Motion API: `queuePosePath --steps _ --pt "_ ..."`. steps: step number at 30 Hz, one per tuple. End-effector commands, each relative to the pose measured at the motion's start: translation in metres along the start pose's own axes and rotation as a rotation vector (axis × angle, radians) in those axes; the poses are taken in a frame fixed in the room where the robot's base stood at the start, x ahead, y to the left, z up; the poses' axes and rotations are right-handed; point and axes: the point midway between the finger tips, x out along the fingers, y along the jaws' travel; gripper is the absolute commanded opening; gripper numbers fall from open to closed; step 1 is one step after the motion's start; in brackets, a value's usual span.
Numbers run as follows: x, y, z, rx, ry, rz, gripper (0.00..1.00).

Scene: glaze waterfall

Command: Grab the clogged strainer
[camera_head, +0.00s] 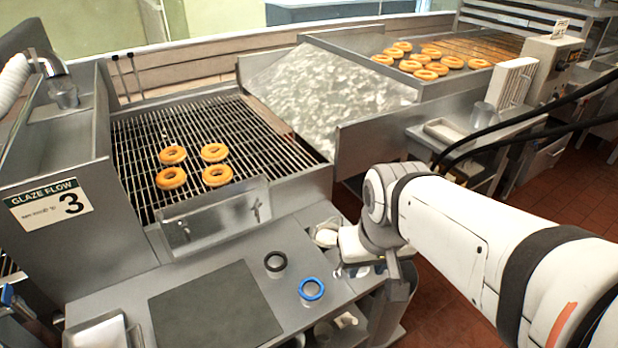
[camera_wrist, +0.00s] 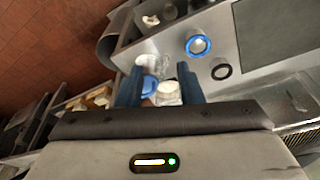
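Two round ring-rimmed pieces lie on the steel counter, and either may be a strainer. One has a blue rim (camera_head: 311,288) and the other a black rim (camera_head: 275,261). In the wrist view the blue-rimmed one (camera_wrist: 198,45) has a pale centre, and the black-rimmed one (camera_wrist: 221,70) looks grey inside. I cannot tell for sure which is the clogged strainer. My gripper (camera_wrist: 160,82) is open, with its two dark blue fingers apart. Beyond and between the fingers show a white container (camera_wrist: 168,92) and a blue round thing (camera_wrist: 149,86). Nothing is visibly held.
A dark mat (camera_head: 215,308) lies on the counter. Behind it, a wire rack (camera_head: 240,135) carries several doughnuts (camera_head: 172,155). A glaze flow machine (camera_head: 55,205) stands at the left. A white glaze sheet (camera_head: 325,95) and a second rack of doughnuts are farther back.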

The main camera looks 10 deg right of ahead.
Motion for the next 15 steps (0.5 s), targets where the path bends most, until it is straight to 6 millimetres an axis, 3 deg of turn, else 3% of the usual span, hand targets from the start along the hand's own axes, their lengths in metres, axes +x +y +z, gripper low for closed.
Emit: queuePosePath --steps 7,15 --pt "0.005 0.001 -0.020 -0.150 -0.007 -0.011 0.33" --pt "0.032 0.003 -0.088 -0.637 -0.011 -0.037 0.33"
